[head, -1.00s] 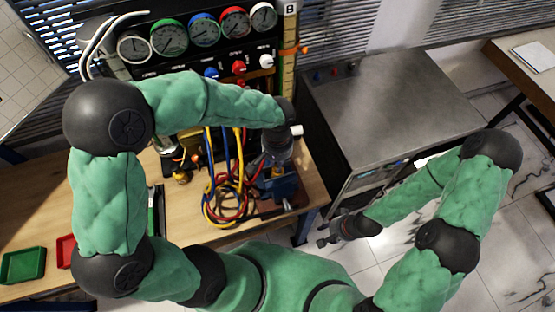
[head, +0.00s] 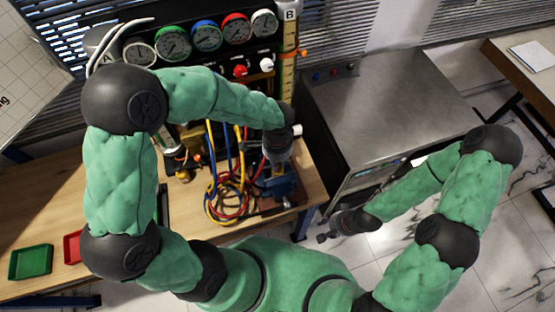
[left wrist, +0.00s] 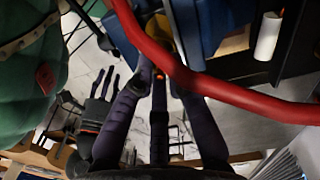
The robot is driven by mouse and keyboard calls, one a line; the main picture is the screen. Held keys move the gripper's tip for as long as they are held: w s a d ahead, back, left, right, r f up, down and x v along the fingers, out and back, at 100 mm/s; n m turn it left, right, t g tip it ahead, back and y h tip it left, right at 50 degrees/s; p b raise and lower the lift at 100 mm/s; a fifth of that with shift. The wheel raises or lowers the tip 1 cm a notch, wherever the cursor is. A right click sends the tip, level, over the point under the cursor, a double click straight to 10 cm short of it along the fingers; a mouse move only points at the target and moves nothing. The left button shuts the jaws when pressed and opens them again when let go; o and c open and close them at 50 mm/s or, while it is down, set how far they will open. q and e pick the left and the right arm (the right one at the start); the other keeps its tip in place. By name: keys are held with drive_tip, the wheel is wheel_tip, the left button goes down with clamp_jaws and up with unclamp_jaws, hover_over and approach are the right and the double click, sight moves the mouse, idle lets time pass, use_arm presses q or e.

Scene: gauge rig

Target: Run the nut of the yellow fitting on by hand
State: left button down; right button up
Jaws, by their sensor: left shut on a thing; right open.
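The yellow fitting (head: 278,171) shows as a small yellow patch just below my left gripper (head: 278,160), above a blue vise-like block (head: 282,188). In the left wrist view a round yellow part (left wrist: 160,34) lies between the ends of the dark fingers of my left gripper (left wrist: 164,72). The gripper is shut on it. A red hose (left wrist: 235,92) crosses in front and partly covers the fingertips, so the nut and its thread cannot be made out. My right gripper (head: 335,232) is open and empty, low beside the grey cabinet, away from the fitting.
Blue, yellow and red hoses (head: 228,200) hang in loops left of the vise. A panel with several gauges (head: 207,37) stands behind. A grey metal cabinet (head: 390,110) is at right. Green (head: 31,263) and red (head: 73,248) trays lie on the bench at left.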

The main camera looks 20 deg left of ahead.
use_arm(q)
drive_tip(key=shift+m, duration=0.5)
idle(0.4)
drive_tip(key=c, duration=1.2)
unclamp_jaws()
drive_tip(key=shift+r, duration=0.1)
wheel_tip(320, 180, up, 12)
drive_tip(key=shift+f, duration=0.1)
